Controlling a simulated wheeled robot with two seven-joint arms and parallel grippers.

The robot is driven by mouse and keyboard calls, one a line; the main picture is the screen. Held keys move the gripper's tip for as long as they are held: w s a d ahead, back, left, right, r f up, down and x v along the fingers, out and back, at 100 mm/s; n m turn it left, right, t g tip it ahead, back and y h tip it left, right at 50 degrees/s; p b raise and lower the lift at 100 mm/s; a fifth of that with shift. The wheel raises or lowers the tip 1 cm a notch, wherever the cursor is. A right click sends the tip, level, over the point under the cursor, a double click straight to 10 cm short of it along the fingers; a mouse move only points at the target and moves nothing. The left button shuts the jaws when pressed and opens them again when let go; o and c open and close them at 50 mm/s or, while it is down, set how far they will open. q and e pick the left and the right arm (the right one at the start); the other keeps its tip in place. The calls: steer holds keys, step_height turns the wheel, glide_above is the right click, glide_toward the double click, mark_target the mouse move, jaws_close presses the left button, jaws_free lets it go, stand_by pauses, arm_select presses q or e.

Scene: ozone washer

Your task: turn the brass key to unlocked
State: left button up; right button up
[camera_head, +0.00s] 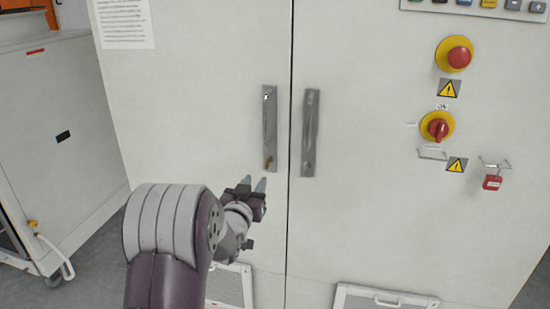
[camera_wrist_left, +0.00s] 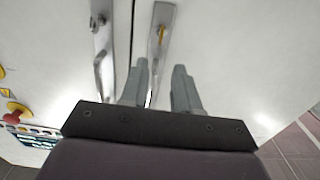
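The brass key (camera_head: 268,162) sits at the lower end of the left door's grey handle plate (camera_head: 270,120). It also shows in the left wrist view as a small brass piece (camera_wrist_left: 162,34), beyond my fingertips. My left gripper (camera_head: 254,183) is just below the key in the head view, apart from it and empty. In the left wrist view its two fingers (camera_wrist_left: 160,66) stand apart with a clear gap between them. Which way the key is turned is too small to tell. My right gripper is in neither view.
The right door's handle (camera_head: 310,133) is close beside, across the door seam. Farther right are a red emergency button (camera_head: 459,56), a red rotary switch (camera_head: 438,127) and a hanging red padlock (camera_head: 492,182). A grey cabinet (camera_head: 70,140) stands at the left.

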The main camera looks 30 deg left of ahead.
mark_target(266, 164)
arm_select(q)
steer(key=p+x, duration=0.1)
steer(key=x, duration=1.1)
steer(key=shift+a+f, duration=0.1)
steer(key=shift+f, duration=0.1)
jaws_close()
